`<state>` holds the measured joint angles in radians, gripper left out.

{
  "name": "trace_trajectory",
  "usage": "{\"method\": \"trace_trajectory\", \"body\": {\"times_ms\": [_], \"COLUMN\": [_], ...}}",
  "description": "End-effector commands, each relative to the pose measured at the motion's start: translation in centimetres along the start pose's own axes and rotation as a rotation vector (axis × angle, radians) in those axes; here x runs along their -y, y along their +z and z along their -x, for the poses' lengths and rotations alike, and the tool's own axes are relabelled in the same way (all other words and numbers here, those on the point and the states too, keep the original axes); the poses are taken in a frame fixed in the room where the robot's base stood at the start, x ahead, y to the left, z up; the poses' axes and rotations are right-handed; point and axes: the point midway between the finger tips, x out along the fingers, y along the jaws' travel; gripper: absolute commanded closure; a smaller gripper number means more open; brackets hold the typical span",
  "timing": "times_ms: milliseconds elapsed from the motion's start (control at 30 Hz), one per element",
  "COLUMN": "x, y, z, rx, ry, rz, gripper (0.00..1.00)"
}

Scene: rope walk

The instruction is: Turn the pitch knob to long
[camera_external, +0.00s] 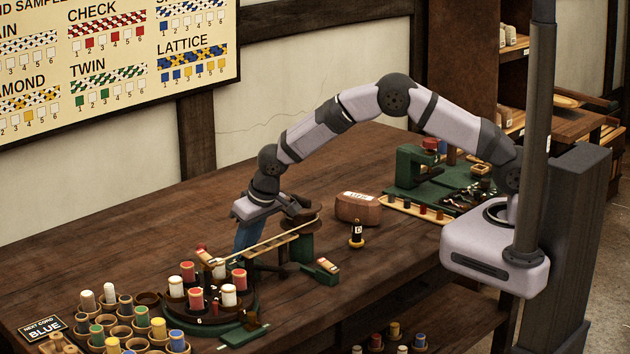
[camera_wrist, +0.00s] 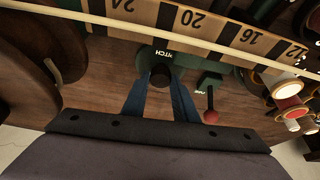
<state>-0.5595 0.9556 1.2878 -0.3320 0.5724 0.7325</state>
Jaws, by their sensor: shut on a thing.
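The pitch knob (camera_wrist: 160,76) is a dark round knob on a green mount. The white lettering beside it is partly cut off and reads like "PITCH". My gripper (camera_wrist: 160,88) has its two blue fingers closed on the knob's sides in the wrist view. In the external view my gripper (camera_external: 242,248) points down behind the long wooden scale beam of the green rope machine (camera_external: 300,246). The knob is hidden there. No pointer or "long" mark on the knob can be made out, so its setting cannot be read.
A numbered wooden scale (camera_wrist: 225,32) and a pale cord (camera_wrist: 130,26) run close past the fingers. A red-tipped lever (camera_wrist: 211,115) stands right of them. A turntable with bobbins (camera_external: 203,321) and a bobbin rack (camera_external: 122,333) lie nearby. A brown box (camera_external: 358,209) sits behind.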

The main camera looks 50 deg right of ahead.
Motion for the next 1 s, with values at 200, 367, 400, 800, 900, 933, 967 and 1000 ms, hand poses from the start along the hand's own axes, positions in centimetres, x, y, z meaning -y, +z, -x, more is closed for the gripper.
{"method": "trace_trajectory", "body": {"times_ms": [200, 367, 400, 800, 900, 933, 967, 1000], "x": [-0.04, -0.03, -0.03, -0.02, -0.02, -0.01, 0.00, 0.02], "y": [0.06, 0.06, 0.06, 0.03, 0.01, 0.00, -0.03, -0.07], "z": [0.01, 0.00, 0.01, 0.02, 0.23, 0.35, 0.53, 0.81], "rx": [0.000, 0.000, 0.000, -0.001, -0.001, -0.002, -0.002, -0.003], "ry": [-0.021, -0.020, -0.020, -0.020, -0.020, -0.021, -0.021, -0.022], "rz": [0.051, 0.051, 0.051, 0.050, 0.050, 0.050, 0.050, 0.049], "gripper": [0.96, 0.96, 0.96, 0.55, 0.55, 0.55, 0.55, 0.55]}}
